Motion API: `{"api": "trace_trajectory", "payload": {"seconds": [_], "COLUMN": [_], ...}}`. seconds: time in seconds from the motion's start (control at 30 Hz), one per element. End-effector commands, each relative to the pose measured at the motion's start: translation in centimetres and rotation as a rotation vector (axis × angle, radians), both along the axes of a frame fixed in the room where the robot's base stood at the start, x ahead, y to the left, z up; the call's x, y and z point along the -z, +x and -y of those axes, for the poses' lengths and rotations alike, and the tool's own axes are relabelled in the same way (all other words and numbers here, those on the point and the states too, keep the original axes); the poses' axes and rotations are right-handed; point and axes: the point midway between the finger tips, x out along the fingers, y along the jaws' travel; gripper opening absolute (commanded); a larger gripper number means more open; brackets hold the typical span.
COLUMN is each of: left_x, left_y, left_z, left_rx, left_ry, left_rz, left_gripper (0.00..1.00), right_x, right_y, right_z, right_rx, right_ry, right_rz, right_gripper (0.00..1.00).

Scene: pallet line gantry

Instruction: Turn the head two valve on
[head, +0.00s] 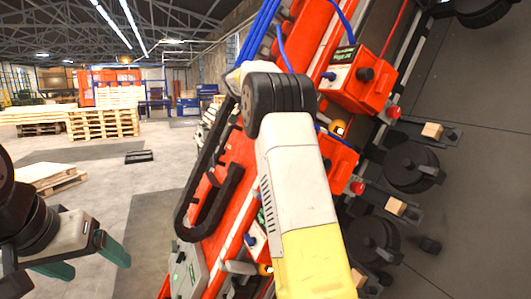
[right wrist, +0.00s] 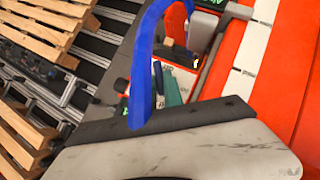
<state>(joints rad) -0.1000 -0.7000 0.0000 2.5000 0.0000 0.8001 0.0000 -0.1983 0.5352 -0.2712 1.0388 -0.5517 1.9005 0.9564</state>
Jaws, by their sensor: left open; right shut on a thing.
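Red head boxes run along the red gantry beam (head: 325,35). The upper box (head: 367,82) has a dark label, too small to read surely, and a black knob. The middle box (head: 343,165) is partly behind my right arm, which hides its valve area. My right gripper is hidden in the head view. In the right wrist view its teal fingers (right wrist: 172,92) show small beside a red box, shut on a small part that looks like a valve; its details and position are unclear. My left gripper (head: 88,262) is open and empty at lower left, away from the beam.
A blue hose (right wrist: 146,65) loops in front of the right wrist camera, and a black cable chain (head: 207,190) hangs along the beam. Black round units (head: 412,167) with wooden blocks stand at right. Pallets (head: 103,122) stand at far left. Floor around the left gripper is clear.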

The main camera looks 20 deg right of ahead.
Motion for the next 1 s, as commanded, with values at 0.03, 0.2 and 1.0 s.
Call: {"api": "trace_trajectory", "payload": {"seconds": [0.03, 0.2, 1.0], "left_x": [0.0, 0.0, 0.0], "left_y": [0.0, 0.0, 0.0], "left_z": [0.0, 0.0, 0.0], "left_rx": [0.0, 0.0, 0.0], "left_ry": [0.0, 0.0, 0.0], "left_rz": [0.0, 0.0, 0.0], "left_gripper": [0.79, 0.79, 0.79], "right_x": [0.0, 0.0, -2.5], "right_y": [0.1, 0.1, 0.1], "right_z": [-0.1, -0.1, 0.0], "right_rx": [-0.003, -0.002, -0.001], "right_ry": [0.001, 0.0, -0.001], "right_rz": [0.001, 0.002, 0.004], "right_gripper": [0.0, 0.0, 0.34]}}
